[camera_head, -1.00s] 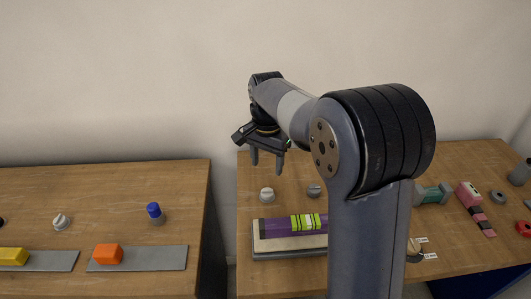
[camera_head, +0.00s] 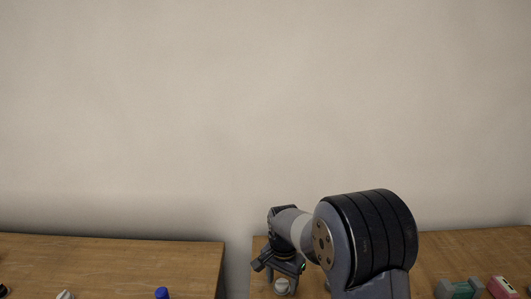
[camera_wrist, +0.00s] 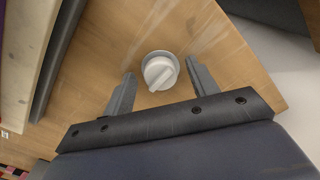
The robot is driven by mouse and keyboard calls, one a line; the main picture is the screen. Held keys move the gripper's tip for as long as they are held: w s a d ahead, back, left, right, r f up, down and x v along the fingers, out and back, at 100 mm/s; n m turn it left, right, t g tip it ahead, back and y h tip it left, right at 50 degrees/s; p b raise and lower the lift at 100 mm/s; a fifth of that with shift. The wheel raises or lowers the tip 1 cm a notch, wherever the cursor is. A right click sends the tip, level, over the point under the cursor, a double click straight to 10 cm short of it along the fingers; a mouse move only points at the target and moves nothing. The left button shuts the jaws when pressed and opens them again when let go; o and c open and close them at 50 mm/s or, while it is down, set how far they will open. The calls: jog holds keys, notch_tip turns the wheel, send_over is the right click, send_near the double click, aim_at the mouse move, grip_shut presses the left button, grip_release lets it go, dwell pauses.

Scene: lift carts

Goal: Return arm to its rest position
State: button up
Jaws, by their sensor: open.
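My gripper (camera_head: 287,278) is low in the head view, at the left end of the right-hand table (camera_head: 470,246), with my arm reaching to it from the lower right. In the wrist view my gripper (camera_wrist: 158,92) is open, with its two fingers apart. A round white knob (camera_wrist: 160,72) on a wooden surface shows between and beyond the fingertips. I cannot tell how far above the surface the fingers are. The knob also shows behind the fingers in the head view (camera_head: 282,287).
A left table (camera_head: 110,262) stands across a gap, with a blue-topped piece (camera_head: 162,293) and a white knob (camera_head: 66,295) at the bottom edge. A green item (camera_head: 460,289) and a pink item (camera_head: 501,287) are at the right. Bare wall fills the space above.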

dwell(0.3)
jog(key=shift+r, duration=0.15)
notch_tip(320, 180, up, 10)
notch_tip(320, 180, down, 10)
jog(key=shift+f, duration=0.2)
jog(key=n, duration=0.8)
jog(key=shift+n, duration=0.4)
jog(key=n, duration=0.4)
jog(key=shift+d+n, duration=0.1)
jog(key=shift+n, duration=0.2)
jog(key=n, duration=0.4)
jog(key=shift+r+n+b, duration=0.3)
jog(key=shift+r, duration=0.75)
